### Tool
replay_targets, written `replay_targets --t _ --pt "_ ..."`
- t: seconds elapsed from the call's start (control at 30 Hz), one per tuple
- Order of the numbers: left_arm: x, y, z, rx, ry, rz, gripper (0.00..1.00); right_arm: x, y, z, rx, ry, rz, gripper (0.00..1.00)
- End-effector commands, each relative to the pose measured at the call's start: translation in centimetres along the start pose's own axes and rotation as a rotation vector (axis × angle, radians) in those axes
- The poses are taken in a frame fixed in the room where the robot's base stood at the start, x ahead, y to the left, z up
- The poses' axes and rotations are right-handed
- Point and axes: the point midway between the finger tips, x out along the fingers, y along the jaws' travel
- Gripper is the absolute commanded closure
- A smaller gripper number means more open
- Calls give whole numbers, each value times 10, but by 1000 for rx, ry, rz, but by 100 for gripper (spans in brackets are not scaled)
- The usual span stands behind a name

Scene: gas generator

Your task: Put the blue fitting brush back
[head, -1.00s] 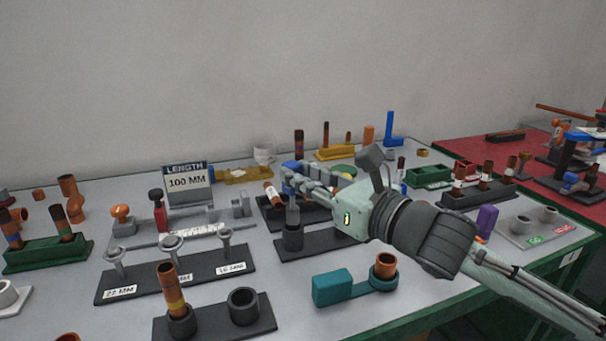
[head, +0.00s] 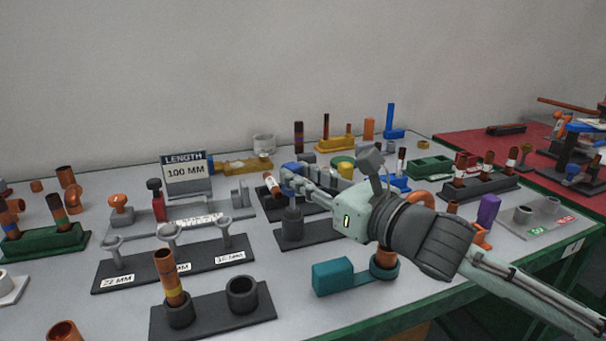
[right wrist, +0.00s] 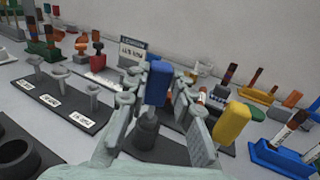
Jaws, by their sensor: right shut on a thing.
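The blue fitting brush shows in the right wrist view (right wrist: 158,83) as an upright blue handle between the fingers. Its blue top also shows in the head view (head: 291,167) at the fingertips. My right gripper (head: 298,178) is shut on it, with the fingers on both sides of the handle in the right wrist view (right wrist: 158,98). Directly below is a dark grey cup-shaped holder (head: 292,228) on a flat base. The brush's lower part lines up with this cup; I cannot tell how deep it sits. My left gripper is not in view.
A yellow-handled piece (right wrist: 231,122) stands close to the right of my fingers in the right wrist view. The black rack (head: 190,262) with labelled posts stands to the left. A teal block (head: 333,277) lies in front, below my arm. Bare tabletop (head: 270,275) shows between them.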

Motion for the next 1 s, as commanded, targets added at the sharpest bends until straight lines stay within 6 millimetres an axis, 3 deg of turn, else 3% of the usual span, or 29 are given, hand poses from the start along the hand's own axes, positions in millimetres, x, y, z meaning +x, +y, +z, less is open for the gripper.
replay_targets --t 1.0 --pt "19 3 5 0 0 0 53 0 0 -31 -1 0 0 97"
